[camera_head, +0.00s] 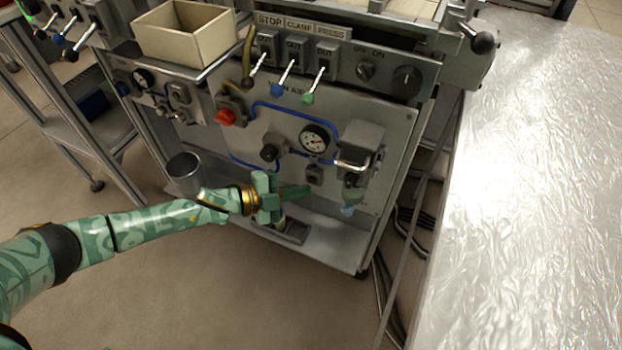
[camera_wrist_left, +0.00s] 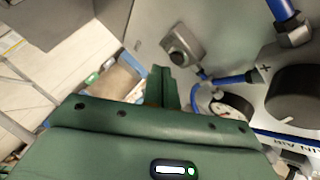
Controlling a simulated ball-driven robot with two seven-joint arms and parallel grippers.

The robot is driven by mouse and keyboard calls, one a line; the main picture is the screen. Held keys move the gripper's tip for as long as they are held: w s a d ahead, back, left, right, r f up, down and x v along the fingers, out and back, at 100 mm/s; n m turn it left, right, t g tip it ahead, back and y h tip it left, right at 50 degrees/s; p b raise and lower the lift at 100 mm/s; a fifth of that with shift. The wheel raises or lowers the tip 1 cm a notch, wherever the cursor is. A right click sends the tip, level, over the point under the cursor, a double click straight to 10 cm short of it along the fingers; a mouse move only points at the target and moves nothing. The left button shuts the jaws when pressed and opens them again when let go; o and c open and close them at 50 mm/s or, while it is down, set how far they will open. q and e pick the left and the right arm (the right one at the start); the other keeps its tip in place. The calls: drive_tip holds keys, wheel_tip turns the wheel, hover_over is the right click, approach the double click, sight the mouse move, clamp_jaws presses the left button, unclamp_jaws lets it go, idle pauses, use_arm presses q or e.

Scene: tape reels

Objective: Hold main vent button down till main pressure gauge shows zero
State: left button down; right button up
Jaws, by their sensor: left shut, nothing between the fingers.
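The main pressure gauge (camera_head: 314,138) is a white round dial on the grey MAIN AIR panel; its needle is too small to read surely. In the left wrist view the gauge (camera_wrist_left: 234,106) is partly hidden behind my gripper. A small grey block (camera_head: 314,175) with a round front, apparently the vent button, sits below the gauge; a like block (camera_wrist_left: 183,46) shows in the wrist view. My left gripper (camera_head: 306,190) is shut and empty, just below and left of that block in the head view. Contact cannot be told. My right gripper is not in view.
A black knob (camera_head: 270,152) and a red knob (camera_head: 226,117) lie left of the gauge. A filter unit (camera_head: 362,143) with a metal handle stands to its right. Levers (camera_head: 308,97) are above. A metal cup (camera_head: 184,170) and a ledge (camera_head: 335,252) are near my arm.

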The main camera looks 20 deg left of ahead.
use_arm(q)
drive_tip(key=shift+w, duration=0.1)
drive_tip(key=shift+w, duration=0.35)
drive_tip(key=shift+w, duration=0.35)
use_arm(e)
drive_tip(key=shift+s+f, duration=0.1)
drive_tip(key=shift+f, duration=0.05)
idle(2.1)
